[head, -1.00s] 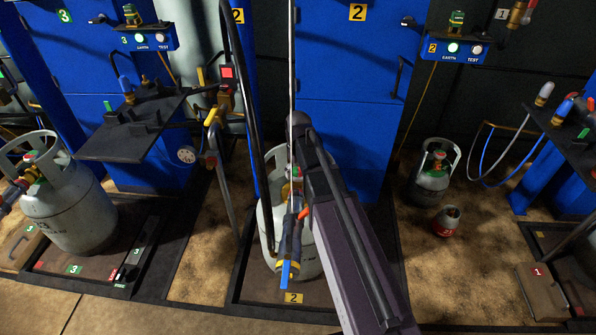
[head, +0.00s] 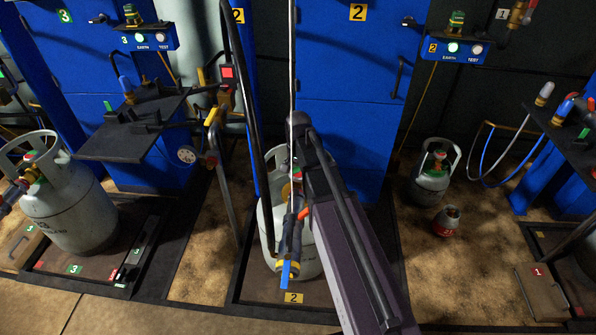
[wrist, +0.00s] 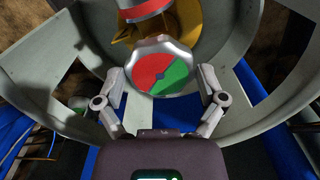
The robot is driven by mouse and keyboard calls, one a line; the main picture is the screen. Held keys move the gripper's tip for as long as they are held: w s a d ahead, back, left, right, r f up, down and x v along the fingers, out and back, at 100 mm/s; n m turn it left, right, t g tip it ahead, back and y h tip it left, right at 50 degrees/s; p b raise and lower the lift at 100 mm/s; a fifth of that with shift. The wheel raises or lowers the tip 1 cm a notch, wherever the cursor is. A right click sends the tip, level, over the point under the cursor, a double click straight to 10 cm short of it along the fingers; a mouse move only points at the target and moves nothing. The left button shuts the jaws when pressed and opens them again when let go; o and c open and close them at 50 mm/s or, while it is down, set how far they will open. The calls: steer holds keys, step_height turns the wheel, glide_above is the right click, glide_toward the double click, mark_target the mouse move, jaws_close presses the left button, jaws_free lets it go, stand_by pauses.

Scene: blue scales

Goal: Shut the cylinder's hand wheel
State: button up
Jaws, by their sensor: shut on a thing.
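The hand wheel (wrist: 162,76) shows in the wrist view as a grey lobed knob with a red and green disc on top. My gripper (wrist: 161,74) has one finger on each side of it and is shut on its rim. Behind the wheel is a brass valve body (wrist: 185,22). The cylinder's pale collar (wrist: 245,115) curves around wheel and fingers. In the head view, the grey cylinder (head: 311,255) stands on the scale (head: 325,293) marked 2, partly hidden by my arm. My arm hides the gripper and most of the valve there.
A hose end with a blue lever (head: 287,270) hangs in front of the cylinder. A black hose (head: 262,200) runs down its left. Another grey cylinder (head: 75,215) stands at left. A smaller grey cylinder (head: 430,185) and a red canister (head: 447,222) stand on the floor at right.

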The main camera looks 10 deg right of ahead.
steer(key=m, duration=0.3)
steer(key=shift+m, duration=2.4)
steer(key=o, duration=0.8)
steer(key=shift+n, duration=0.3)
